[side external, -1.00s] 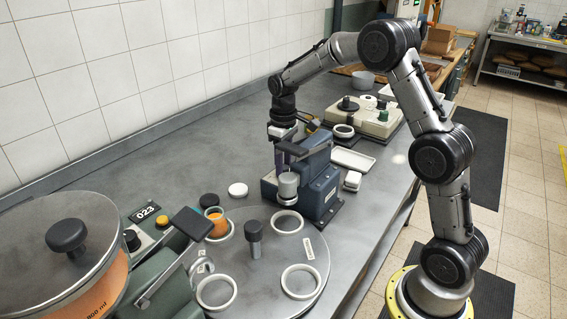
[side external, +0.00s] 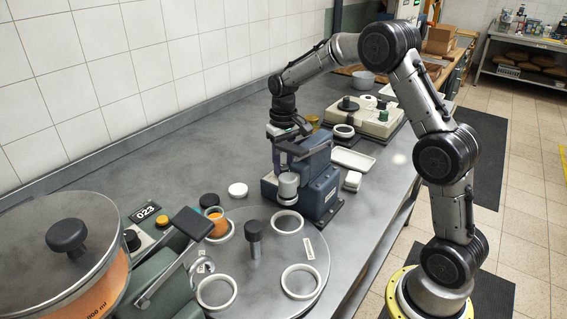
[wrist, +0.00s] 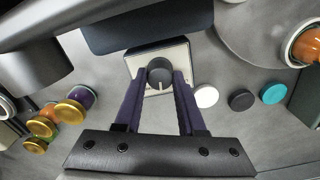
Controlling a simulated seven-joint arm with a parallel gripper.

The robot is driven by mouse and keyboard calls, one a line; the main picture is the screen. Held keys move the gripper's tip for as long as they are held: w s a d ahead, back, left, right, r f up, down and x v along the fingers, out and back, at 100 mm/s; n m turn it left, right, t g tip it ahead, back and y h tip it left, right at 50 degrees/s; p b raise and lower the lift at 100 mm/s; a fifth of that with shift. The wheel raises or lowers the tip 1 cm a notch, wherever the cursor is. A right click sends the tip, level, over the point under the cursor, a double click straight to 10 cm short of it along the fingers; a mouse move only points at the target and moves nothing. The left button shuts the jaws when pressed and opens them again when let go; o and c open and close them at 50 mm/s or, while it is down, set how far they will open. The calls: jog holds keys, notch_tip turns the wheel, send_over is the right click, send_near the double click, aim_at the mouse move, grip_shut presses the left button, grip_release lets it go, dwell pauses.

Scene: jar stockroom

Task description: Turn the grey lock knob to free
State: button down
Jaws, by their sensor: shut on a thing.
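The grey lock knob (wrist: 159,65) sits on a light square plate (wrist: 140,62) in the wrist view. Its white pointer line points toward the bottom of that picture; the small marks on the plate are too small to read. My gripper (wrist: 159,77) has its two purple fingers on either side of the knob and is shut on it. In the side view, my gripper is at the blue machine (side external: 320,190), where the knob is hidden.
A round turntable (side external: 255,285) with white rings stands in front of the machine, with an orange jar (side external: 216,223) on it. White (wrist: 206,96), dark grey (wrist: 241,100) and teal (wrist: 272,93) discs lie at right in the wrist view. Gold-lidded jars (wrist: 70,113) stand at left.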

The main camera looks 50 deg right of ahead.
aim_at(284, 167)
jog(key=shift+r, duration=0.1)
jog(key=c, duration=0.5)
grip_release()
notch_tip(284, 167, up, 14)
dwell(0.3)
